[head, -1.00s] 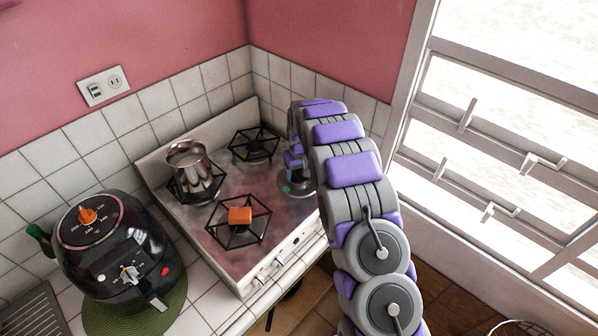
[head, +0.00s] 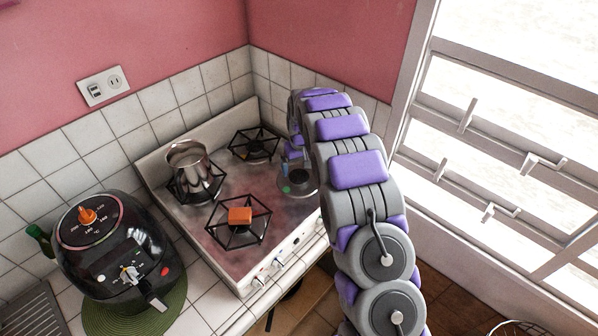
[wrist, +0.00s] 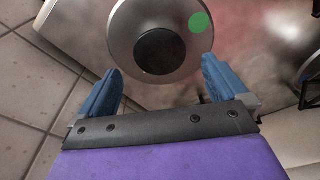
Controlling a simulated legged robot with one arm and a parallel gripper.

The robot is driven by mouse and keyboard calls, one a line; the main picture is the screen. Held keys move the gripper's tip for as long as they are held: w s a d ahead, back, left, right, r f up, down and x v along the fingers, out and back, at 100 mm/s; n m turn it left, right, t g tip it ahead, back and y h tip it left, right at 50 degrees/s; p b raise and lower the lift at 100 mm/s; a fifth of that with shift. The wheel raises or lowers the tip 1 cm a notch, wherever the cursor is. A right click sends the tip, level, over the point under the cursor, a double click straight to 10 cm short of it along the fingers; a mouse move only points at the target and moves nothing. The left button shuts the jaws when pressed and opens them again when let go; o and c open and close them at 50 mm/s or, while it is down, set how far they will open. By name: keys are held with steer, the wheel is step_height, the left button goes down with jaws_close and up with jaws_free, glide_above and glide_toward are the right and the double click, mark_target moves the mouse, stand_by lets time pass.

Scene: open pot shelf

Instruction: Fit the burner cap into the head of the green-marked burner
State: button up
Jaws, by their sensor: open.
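The green-marked burner (head: 309,187) is at the right of the stove, partly hidden by my arm in the head view. In the wrist view it is a round silver plate (wrist: 126,30) with a green dot. A round black disc, seemingly the burner cap (wrist: 158,52), lies within the plate's outline, nearer the gripper side. I cannot tell whether it is seated in the head. My gripper (wrist: 160,66) is open, its blue fingers apart with nothing between them. The fingertips are on either side of the plate's near edge, and the black disc lies just beyond the gap.
A steel pot (head: 188,168) stands on the back left burner. An orange block (head: 240,215) is on the front left grate (head: 228,238). Another black grate (head: 254,146) is at the back. A black air fryer (head: 110,250) stands left on a green mat. Tiled walls and a window enclose the corner.

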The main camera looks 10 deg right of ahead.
step_height(320, 180, up, 13)
steer(key=s, duration=0.1)
steer(key=shift+s, duration=0.3)
steer(key=shift+d, duration=0.1)
